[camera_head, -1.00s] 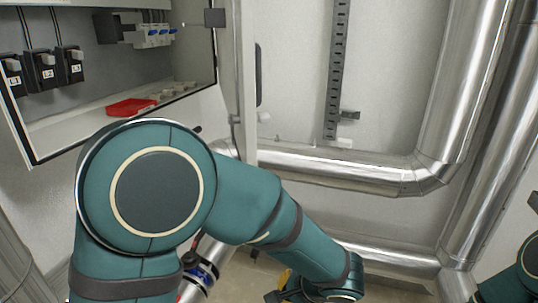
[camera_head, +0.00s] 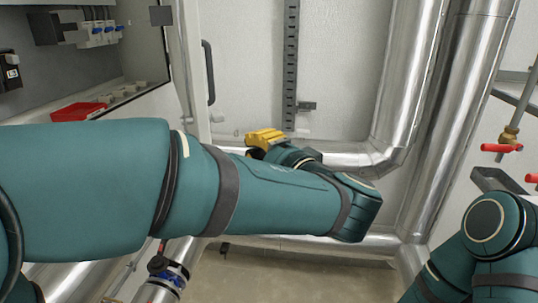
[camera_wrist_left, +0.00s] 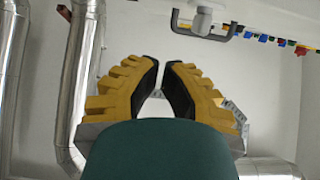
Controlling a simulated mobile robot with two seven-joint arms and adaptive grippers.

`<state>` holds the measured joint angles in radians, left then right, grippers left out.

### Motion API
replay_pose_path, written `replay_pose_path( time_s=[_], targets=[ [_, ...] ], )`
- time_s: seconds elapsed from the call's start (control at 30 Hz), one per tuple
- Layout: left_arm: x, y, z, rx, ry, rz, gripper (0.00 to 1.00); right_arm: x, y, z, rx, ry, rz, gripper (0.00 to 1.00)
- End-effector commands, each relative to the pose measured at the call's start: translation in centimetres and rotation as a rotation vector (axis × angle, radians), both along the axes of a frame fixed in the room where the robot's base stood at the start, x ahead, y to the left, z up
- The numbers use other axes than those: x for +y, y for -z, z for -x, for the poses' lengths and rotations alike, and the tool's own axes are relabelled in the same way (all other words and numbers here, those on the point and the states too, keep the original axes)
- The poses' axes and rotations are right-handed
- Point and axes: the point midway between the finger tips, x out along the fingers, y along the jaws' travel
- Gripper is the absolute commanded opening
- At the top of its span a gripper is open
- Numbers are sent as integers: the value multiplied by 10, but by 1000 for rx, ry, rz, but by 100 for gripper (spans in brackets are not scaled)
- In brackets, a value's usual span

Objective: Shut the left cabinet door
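The left cabinet (camera_head: 70,60) stands open at the upper left in the head view, with its inside showing. Its door (camera_head: 190,70) is swung out and seen nearly edge-on, with a dark upright handle (camera_head: 208,72) on it. My left gripper (camera_head: 265,138), yellow, is below and to the right of the handle, apart from it. My left forearm crosses in front and hides the cabinet's lower part. In the left wrist view, the yellow fingers (camera_wrist_left: 161,68) have black pads, with a narrow empty gap between their tips. My right gripper is not in view.
Silver pipes (camera_head: 410,80) run down the right and along the bottom of the back wall. A slotted rail (camera_head: 291,60) hangs on the wall. Red valve handles (camera_head: 500,148) are at the right.

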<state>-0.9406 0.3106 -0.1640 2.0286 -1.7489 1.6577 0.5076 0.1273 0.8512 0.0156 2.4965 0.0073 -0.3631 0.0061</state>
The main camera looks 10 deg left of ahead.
Motion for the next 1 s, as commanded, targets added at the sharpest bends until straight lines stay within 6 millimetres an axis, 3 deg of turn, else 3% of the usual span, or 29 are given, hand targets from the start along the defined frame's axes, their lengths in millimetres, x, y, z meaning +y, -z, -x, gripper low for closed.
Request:
replay_pose_path(
  time_s=[0.2,0.4,1.0],
  targets=[
    [31,0,-27,1,-2,1,0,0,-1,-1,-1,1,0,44],
    [53,0,-12,1,0,1,0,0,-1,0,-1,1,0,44],
    [60,0,-7,1,0,0,0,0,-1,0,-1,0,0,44]
  ],
)
